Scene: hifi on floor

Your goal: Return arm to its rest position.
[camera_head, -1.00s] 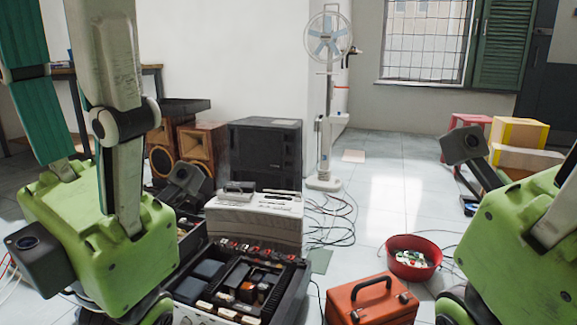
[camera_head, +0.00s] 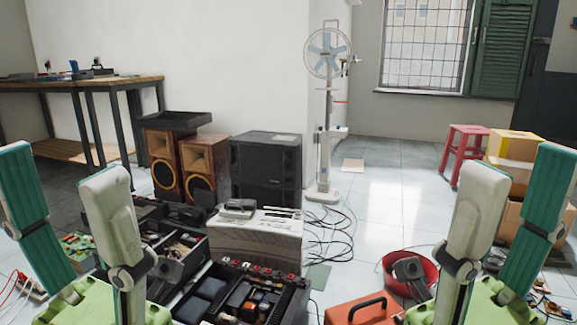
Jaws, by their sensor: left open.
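My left gripper (camera_head: 62,163) is at the lower left of the head view, its green body cut off by the bottom edge. Its two teal-and-white fingers point up and stand well apart, with nothing between them. My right gripper (camera_head: 524,162) is at the lower right in a similar pose, its fingers also apart and empty. Neither gripper holds anything. The arms behind the grippers are out of view.
An open toolbox (camera_head: 277,292), a silver hi-fi unit (camera_head: 258,238) and a black speaker (camera_head: 266,170) stand on the floor between the grippers. A red toolbox (camera_head: 350,312) and red basin (camera_head: 423,281) are near the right gripper. Cables (camera_head: 335,225) lie behind. Floor at centre right (camera_head: 390,195) is clear.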

